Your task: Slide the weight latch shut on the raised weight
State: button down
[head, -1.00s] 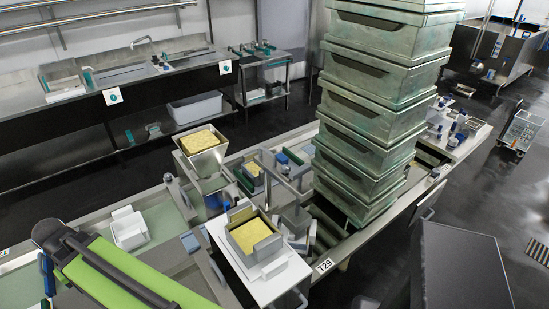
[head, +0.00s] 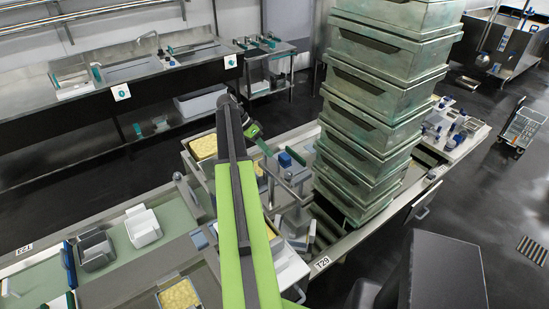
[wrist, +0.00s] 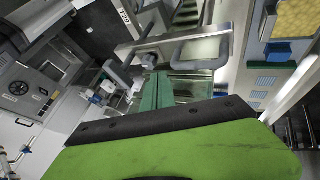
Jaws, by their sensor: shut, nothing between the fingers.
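My gripper (head: 264,147) is at the end of my green arm, above the press line, left of a bent metal bar on a post (head: 284,183). In the wrist view its teal fingers (wrist: 157,91) are closed together and hold nothing. Beyond the fingertips, a grey-framed pale panel (wrist: 199,49) and a metal bar show, apart from the fingers as far as I can tell. I cannot pick out the weight latch or the raised weight with certainty. My arm hides part of the press in the head view.
A tall stack of green-stained metal crates (head: 382,95) stands right of the bar. Blue blocks (head: 284,160) sit on the line, also in the wrist view (wrist: 278,52). A yellow-filled mould (head: 203,147) is left of my arm. White (head: 143,226) and grey (head: 95,250) tubs stand left.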

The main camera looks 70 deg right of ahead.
aim_at(288, 173)
jog(key=b+x, duration=0.7)
jog(key=x, duration=0.2)
jog(key=shift+w+f, duration=0.1)
jog(key=shift+f, duration=0.1)
jog(key=shift+s+a, duration=0.4)
jog(key=shift+s, duration=0.35)
jog(key=shift+s+a, duration=0.45)
jog(key=shift+s, duration=0.35)
jog(key=shift+w+r+p, duration=0.25)
jog(key=shift+r+p, duration=0.25)
jog(key=shift+p, duration=0.1)
jog(key=d+p+v, duration=0.1)
jog(key=p+v, duration=0.5)
jog(key=v, duration=0.3)
jog(key=shift+w+a+p, duration=0.15)
jog(key=shift+a+p, duration=0.15)
jog(key=shift+p, duration=0.1)
